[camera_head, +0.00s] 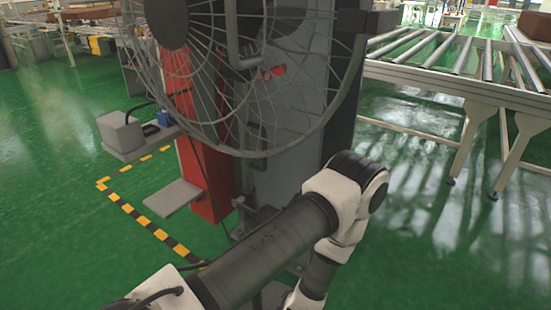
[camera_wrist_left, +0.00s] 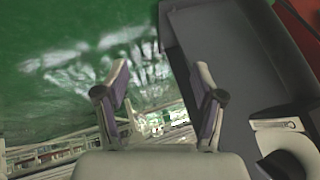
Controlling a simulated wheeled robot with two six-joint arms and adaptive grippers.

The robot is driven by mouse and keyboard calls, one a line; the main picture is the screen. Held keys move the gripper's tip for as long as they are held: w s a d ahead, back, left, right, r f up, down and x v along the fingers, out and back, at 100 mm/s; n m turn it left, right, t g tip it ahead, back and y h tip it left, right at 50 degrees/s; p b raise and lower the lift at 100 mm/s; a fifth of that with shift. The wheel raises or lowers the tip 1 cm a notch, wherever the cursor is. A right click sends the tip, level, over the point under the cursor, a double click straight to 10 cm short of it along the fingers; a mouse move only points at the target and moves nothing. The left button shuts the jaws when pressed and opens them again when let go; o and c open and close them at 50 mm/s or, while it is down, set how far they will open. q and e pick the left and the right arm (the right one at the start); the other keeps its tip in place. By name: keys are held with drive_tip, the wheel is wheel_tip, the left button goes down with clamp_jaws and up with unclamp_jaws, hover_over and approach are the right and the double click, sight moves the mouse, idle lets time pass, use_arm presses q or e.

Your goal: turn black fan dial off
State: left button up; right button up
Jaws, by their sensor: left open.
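The fan (camera_head: 262,140) is at the top of the head view, with a round wire cage and a dark hub (camera_head: 167,22). I cannot make out its black dial for certain in either view. My left arm crosses the lower middle of the head view in front of the fan's stand, and its gripper does not show there. In the left wrist view my left gripper (camera_wrist_left: 162,68) is open, with its two fingers apart and nothing between them. A dark grey panel (camera_wrist_left: 235,55) is just right of the fingers. My right gripper is in neither view.
A red post (camera_head: 203,180) and a grey upright panel (camera_head: 285,170) stand behind the cage. A roller conveyor (camera_head: 455,88) is at the right. A grey box (camera_head: 120,132) is at the left. Yellow-black tape (camera_head: 148,227) marks the green floor, which is open at far left.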

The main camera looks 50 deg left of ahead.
use_arm(q)
drive_tip(key=s+d+g+h, duration=0.2)
drive_tip(key=s+d, duration=0.2)
drive_tip(key=s, duration=0.4)
drive_tip(key=s+d+m+g+h, duration=0.1)
drive_tip(key=s+d+g+h, duration=0.1)
drive_tip(key=s, duration=0.6)
drive_tip(key=shift+d+f+g+h, duration=0.4)
drive_tip(key=shift+d+g, duration=0.4)
drive_tip(key=shift+d, duration=0.3)
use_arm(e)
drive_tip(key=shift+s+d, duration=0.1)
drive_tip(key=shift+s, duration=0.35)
use_arm(q)
drive_tip(key=shift+w, duration=0.1)
drive_tip(key=shift+d+f, duration=0.1)
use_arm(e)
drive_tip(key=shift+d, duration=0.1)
